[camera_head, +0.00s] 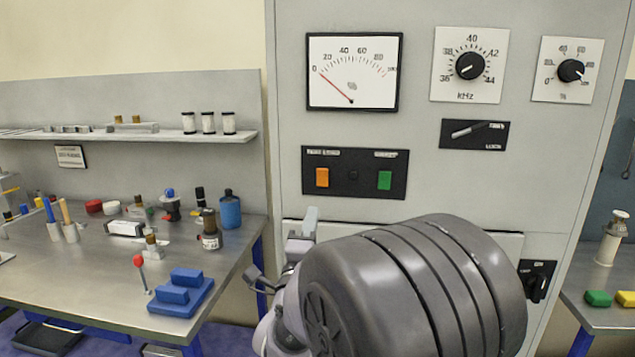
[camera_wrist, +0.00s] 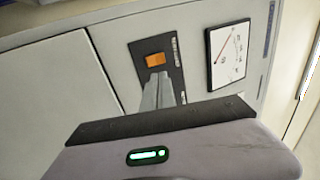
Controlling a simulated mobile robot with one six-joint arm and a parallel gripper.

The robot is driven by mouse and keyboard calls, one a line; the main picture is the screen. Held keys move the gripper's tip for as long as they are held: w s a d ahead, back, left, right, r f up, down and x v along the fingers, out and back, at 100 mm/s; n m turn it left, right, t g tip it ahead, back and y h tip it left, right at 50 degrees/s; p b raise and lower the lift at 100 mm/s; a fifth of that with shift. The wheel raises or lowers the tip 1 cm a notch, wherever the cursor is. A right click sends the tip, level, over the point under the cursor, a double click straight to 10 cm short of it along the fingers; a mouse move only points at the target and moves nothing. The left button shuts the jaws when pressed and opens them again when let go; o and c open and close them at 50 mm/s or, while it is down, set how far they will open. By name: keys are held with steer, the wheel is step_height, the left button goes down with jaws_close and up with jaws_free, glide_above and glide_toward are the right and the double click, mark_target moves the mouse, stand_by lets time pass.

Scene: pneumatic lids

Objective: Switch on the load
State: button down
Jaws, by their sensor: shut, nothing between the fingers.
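A black switch panel (camera_head: 354,188) on the grey cabinet carries an orange rocker (camera_head: 322,178) on the left and a green rocker (camera_head: 384,180) on the right. Their small labels are too blurred to read surely. My gripper (camera_head: 310,216) is shut and empty, just below the panel's left end. In the wrist view my gripper (camera_wrist: 157,78) points up towards the orange rocker (camera_wrist: 156,60) and covers part of the panel (camera_wrist: 172,48); the green rocker is not visible there. I cannot tell whether the tips touch the panel.
Above the panel is a meter (camera_head: 353,80) with its needle at 0. A kHz knob (camera_head: 470,66), a percent knob (camera_head: 571,71) and a lever switch (camera_head: 474,133) sit to the right. A black rotary switch (camera_head: 537,284) sits lower right. A cluttered workbench (camera_head: 110,285) stands left.

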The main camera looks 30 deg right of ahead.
mark_target(322, 174)
steer(key=p+x, duration=0.1)
steer(key=x, duration=1.1)
steer(key=shift+w+d+r, duration=0.1)
steer(key=shift+w, duration=0.1)
